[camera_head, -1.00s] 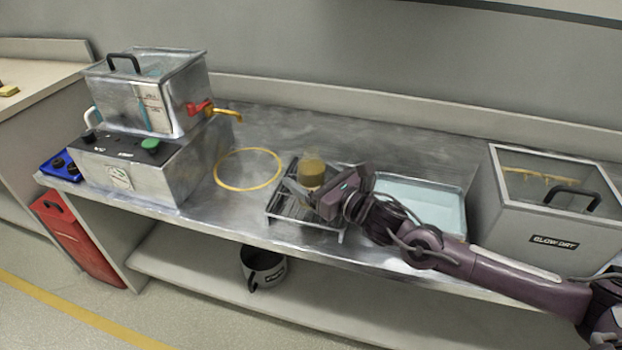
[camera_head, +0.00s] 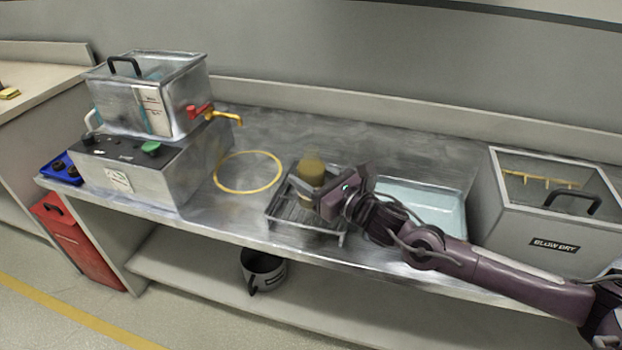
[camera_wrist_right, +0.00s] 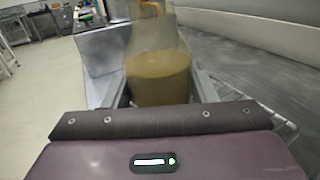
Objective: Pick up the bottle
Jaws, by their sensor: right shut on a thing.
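The bottle (camera_head: 311,169) has a translucent top and a yellow-brown filling. It is upright over the wire rack (camera_head: 276,217) in the head view. My right gripper (camera_head: 314,190) is shut on it from the right. In the right wrist view the bottle (camera_wrist_right: 158,75) fills the space between the two fingers of the right gripper (camera_wrist_right: 160,95). I cannot tell whether its base touches the rack, as the gripper hides it. My left gripper is not in view.
A pale blue tray (camera_head: 440,204) lies right of the rack, and a blow-dry box (camera_head: 560,236) stands beyond it. A yellow ring (camera_head: 218,186) lies on the bench to the left. A metal tank (camera_head: 135,100) sits on a control box (camera_head: 150,180) further left.

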